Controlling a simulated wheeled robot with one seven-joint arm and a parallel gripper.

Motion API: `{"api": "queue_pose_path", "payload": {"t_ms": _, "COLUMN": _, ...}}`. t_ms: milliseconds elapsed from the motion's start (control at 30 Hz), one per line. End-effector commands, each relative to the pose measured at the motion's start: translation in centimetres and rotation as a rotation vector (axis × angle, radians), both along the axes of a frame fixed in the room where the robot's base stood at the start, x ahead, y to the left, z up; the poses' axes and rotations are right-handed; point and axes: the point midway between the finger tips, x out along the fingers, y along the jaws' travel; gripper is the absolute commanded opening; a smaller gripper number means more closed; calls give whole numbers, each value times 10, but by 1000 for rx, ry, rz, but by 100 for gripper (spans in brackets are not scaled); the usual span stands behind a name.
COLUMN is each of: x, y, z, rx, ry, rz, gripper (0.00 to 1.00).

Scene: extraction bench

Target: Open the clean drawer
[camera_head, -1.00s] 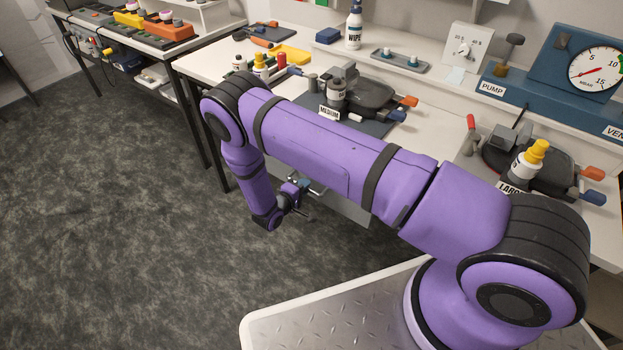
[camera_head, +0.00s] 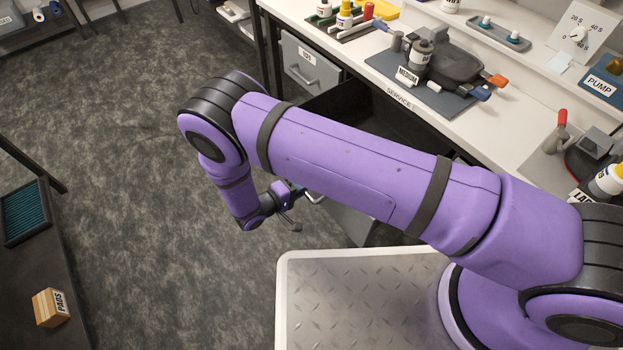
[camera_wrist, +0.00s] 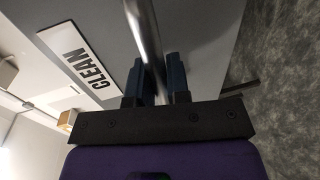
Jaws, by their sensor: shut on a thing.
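The clean drawer's grey front (camera_wrist: 195,35) carries a white CLEAN label (camera_wrist: 80,62) in the wrist view. Its metal bar handle (camera_wrist: 143,30) runs between the two dark fingers of my gripper (camera_wrist: 158,88), which is shut on it. In the head view my gripper (camera_head: 296,198) is at the handle, low in front of the bench, partly hidden by my purple arm. The grey drawer front (camera_head: 345,218) stands out from the bench below my arm. A dark open space (camera_head: 345,105) shows behind my arm under the worktop; the rest of the drawer is hidden.
Another grey drawer with a handle (camera_head: 312,68) is under the bench, left of the dark space, and looks shut. The worktop (camera_head: 470,135) holds a mat with a MEDIUM label (camera_head: 407,75). A dark table (camera_head: 40,270) stands at the left. Grey floor between is clear.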

Motion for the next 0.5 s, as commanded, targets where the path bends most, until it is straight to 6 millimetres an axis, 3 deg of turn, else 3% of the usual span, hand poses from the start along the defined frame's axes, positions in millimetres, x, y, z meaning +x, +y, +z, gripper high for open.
{"api": "queue_pose_path", "payload": {"t_ms": 433, "x": -3, "y": 4, "z": 0, "rx": 0, "ry": 0, "rz": 1, "gripper": 0}}
{"api": "queue_pose_path", "payload": {"t_ms": 467, "x": -3, "y": 4, "z": 0, "rx": 0, "ry": 0, "rz": 1, "gripper": 21}}
{"api": "queue_pose_path", "payload": {"t_ms": 500, "x": -3, "y": 4, "z": 0, "rx": 0, "ry": 0, "rz": 1, "gripper": 30}}
